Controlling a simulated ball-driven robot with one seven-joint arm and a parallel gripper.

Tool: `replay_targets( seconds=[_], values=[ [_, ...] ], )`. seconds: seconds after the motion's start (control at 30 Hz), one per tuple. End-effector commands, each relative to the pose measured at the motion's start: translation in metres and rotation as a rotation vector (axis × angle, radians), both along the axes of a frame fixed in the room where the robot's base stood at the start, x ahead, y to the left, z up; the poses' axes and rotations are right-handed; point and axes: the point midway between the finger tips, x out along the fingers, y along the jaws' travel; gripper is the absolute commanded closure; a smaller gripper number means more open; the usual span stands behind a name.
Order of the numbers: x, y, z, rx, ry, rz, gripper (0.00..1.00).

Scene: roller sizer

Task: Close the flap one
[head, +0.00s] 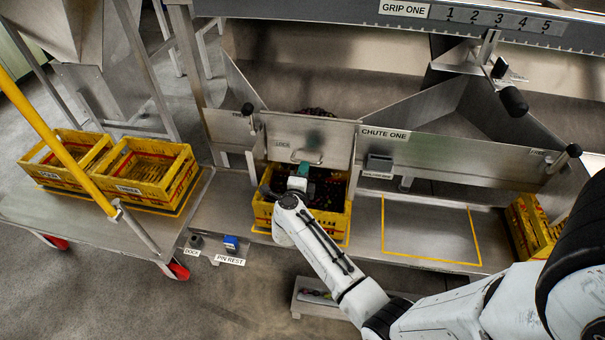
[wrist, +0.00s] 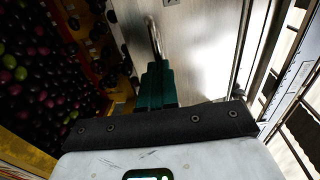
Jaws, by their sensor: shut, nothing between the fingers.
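Flap one (head: 335,143) appears to be the metal plate on the chute front, left of the "CHUTE ONE" label. I cannot tell for certain how far open it stands. A metal handle (wrist: 153,35) stands out from a bright metal plate (wrist: 195,50) in the wrist view. My gripper (head: 304,168) is at the plate's lower edge, above a yellow crate (head: 332,222) of dark round fruit. Its green fingers (wrist: 154,72) are together and empty, with the tips close to the handle. Whether they touch it is unclear.
The fruit (wrist: 38,75) lies left of my fingers in the wrist view. Two yellow crates (head: 145,182) stand on a cart at the left. A yellow-outlined place (head: 430,230) on the shelf is bare. Another crate (head: 535,228) stands at the right.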

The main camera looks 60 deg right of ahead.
Motion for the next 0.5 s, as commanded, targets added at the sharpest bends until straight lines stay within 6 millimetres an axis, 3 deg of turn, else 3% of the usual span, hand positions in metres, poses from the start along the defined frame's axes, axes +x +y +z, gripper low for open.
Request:
replay_targets(
  seconds=[0.5],
  values=[
    [0.004,-0.010,-0.016,-0.079,-0.029,-0.001,1.00]
  ],
)
